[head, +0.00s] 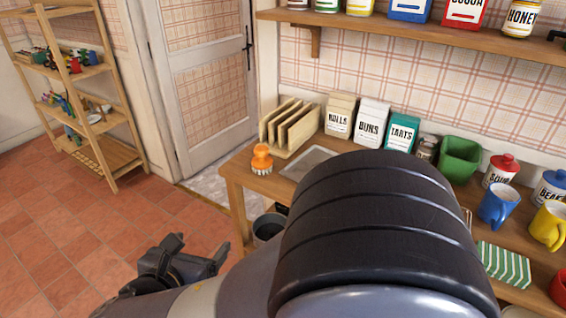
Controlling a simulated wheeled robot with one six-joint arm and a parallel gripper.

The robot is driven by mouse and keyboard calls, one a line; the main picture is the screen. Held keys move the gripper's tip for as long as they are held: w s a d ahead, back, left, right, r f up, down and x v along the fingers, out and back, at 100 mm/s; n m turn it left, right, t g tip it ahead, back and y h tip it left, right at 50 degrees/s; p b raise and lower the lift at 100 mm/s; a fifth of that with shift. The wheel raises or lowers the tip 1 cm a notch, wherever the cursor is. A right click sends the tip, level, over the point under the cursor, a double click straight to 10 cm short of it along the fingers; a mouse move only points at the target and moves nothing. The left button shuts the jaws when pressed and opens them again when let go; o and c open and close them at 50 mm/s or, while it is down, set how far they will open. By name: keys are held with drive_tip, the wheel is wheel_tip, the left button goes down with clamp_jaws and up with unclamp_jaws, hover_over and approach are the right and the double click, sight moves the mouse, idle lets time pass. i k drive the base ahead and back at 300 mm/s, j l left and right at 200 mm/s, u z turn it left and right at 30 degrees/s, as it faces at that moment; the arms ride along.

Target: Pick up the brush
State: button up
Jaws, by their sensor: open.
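The brush (262,161), a small orange scrubbing brush with a knob on top and pale bristles below, stands on the left end of the wooden counter (236,173). My arm hides much of the counter's middle.
A wooden rack (289,127) and a sink (308,162) are beside the brush. Bags (340,115), a green bin (460,160) and mugs (499,204) stand farther right. A grey bucket (268,228) is below the counter. Open floor (100,240) lies left.

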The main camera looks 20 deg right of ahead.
sight(262, 164)
drive_tip(key=i+j+z, duration=0.5)
drive_tip(key=j, duration=0.15)
drive_tip(key=i+j+z, duration=0.25)
drive_tip(key=j, duration=0.15)
drive_tip(key=i+j+z, duration=0.1)
drive_tip(key=j+z, duration=0.15)
drive_tip(key=j, duration=0.15)
